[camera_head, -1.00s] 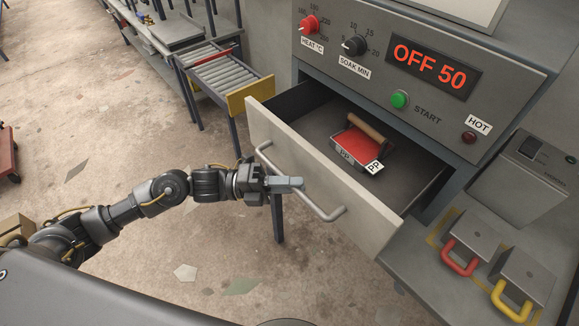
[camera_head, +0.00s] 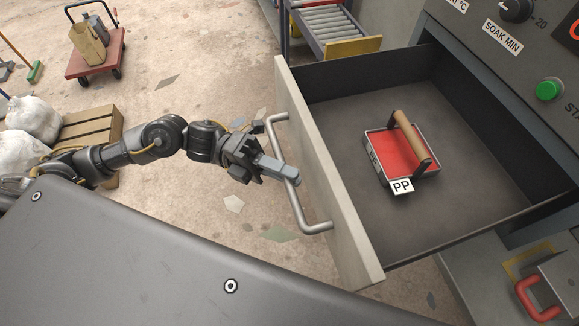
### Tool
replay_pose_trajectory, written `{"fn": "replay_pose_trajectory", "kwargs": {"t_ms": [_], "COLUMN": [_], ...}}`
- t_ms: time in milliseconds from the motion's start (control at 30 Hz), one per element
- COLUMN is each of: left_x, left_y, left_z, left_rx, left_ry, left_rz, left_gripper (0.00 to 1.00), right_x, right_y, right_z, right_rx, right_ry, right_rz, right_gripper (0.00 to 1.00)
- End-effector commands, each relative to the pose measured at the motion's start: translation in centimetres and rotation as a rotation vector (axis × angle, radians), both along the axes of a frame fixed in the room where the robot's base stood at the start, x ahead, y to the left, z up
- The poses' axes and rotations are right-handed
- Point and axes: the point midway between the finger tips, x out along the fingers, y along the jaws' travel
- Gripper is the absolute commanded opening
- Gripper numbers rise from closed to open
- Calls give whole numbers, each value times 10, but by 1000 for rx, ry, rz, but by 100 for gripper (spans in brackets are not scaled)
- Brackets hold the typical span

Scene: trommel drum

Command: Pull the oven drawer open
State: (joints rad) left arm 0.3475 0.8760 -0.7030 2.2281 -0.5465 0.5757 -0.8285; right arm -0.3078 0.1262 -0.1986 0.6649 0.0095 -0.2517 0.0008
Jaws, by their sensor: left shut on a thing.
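The oven drawer (camera_head: 335,195) stands well out of the oven, its dark inside floor in plain view. Its grey bar handle (camera_head: 314,227) runs along the outside of the pale front panel. My left gripper (camera_head: 284,172) is shut on the handle's middle part, and its fingers hide that stretch of the bar. A red tray (camera_head: 388,150) with a wooden grip bar (camera_head: 411,136) and a white "PP" label lies inside the drawer. My right gripper is not in view.
The oven panel (camera_head: 500,60) with a green button (camera_head: 549,89) is at the upper right. A roller conveyor (camera_head: 325,25) stands behind the drawer. A pallet (camera_head: 92,130), white bags (camera_head: 33,118) and a red cart (camera_head: 92,62) are on the floor at left.

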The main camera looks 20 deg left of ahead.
Motion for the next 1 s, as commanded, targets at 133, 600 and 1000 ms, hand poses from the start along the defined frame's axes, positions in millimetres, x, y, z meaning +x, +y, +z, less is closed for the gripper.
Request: {"fn": "replay_pose_trajectory", "kwargs": {"t_ms": [133,600,1000], "left_x": [-1,-1,2], "left_y": [1,1,18], "left_z": [-1,0,-6], "left_rx": [2,1,4], "left_ry": [1,1,2], "left_rz": [-5,-1,1], "left_gripper": [0,36,36], "right_x": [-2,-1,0], "right_y": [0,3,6], "right_z": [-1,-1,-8], "right_rx": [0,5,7], "right_ry": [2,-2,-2], "right_rz": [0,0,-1], "right_gripper": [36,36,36]}}
